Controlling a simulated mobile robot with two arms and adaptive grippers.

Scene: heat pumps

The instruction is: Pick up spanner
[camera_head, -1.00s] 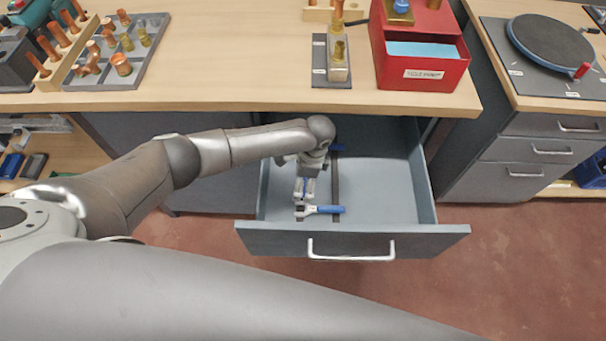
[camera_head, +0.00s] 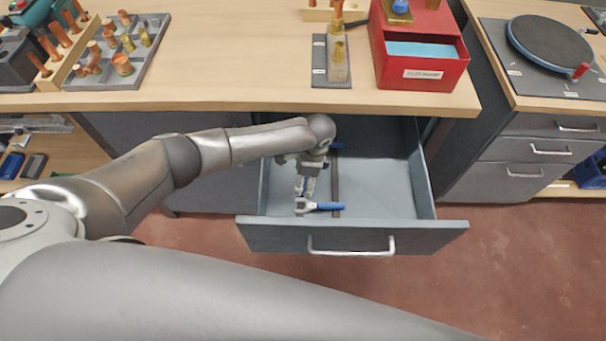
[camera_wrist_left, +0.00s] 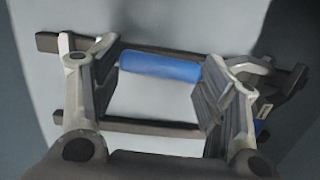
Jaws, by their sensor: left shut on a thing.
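My left gripper (camera_head: 303,192) reaches down into the open drawer. In the left wrist view its two fingers (camera_wrist_left: 160,90) stand on either side of a blue handle, and it is shut on this blue-handled spanner (camera_wrist_left: 160,66). Another blue handle (camera_head: 336,146) shows at the back of the drawer, partly hidden by my wrist. My right gripper is in neither view.
The grey drawer (camera_head: 352,238) stands open under the wooden worktop (camera_head: 230,90). Dark bars (camera_head: 336,185) run front to back inside it. The drawer's right side is clear. A red box (camera_head: 424,70) and a copper fitting on a block (camera_head: 338,65) stand above.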

